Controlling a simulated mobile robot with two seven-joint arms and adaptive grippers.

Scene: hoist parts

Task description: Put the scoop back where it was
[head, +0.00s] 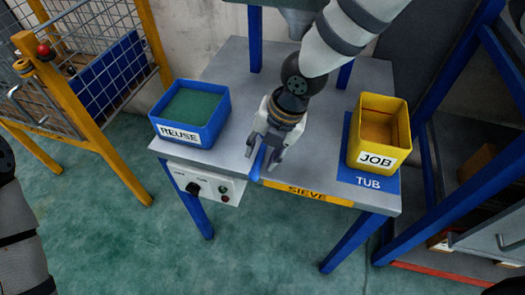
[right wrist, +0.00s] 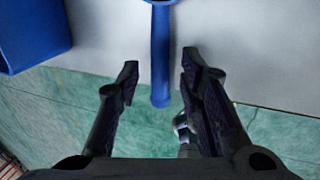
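The scoop's blue handle (head: 257,165) shows at the front edge of the sieve table, below my right gripper (head: 264,152). In the right wrist view the handle (right wrist: 161,60) runs between the two fingertips, with grey tabletop showing on both sides. Its near end sticks out past the table edge. My right gripper (right wrist: 159,72) is open, and its fingers do not touch the handle. The scoop's wider part is mostly cut off at the top of the wrist view and hidden by my gripper in the head view. My left gripper is out of view.
A blue REUSE bin (head: 190,112) with a green inside stands on the table's left. A yellow JOB tub (head: 378,132) stands on a blue TUB mat (head: 368,181) at the right. A control box (head: 205,184) hangs under the front edge. A yellow cage (head: 85,75) stands left.

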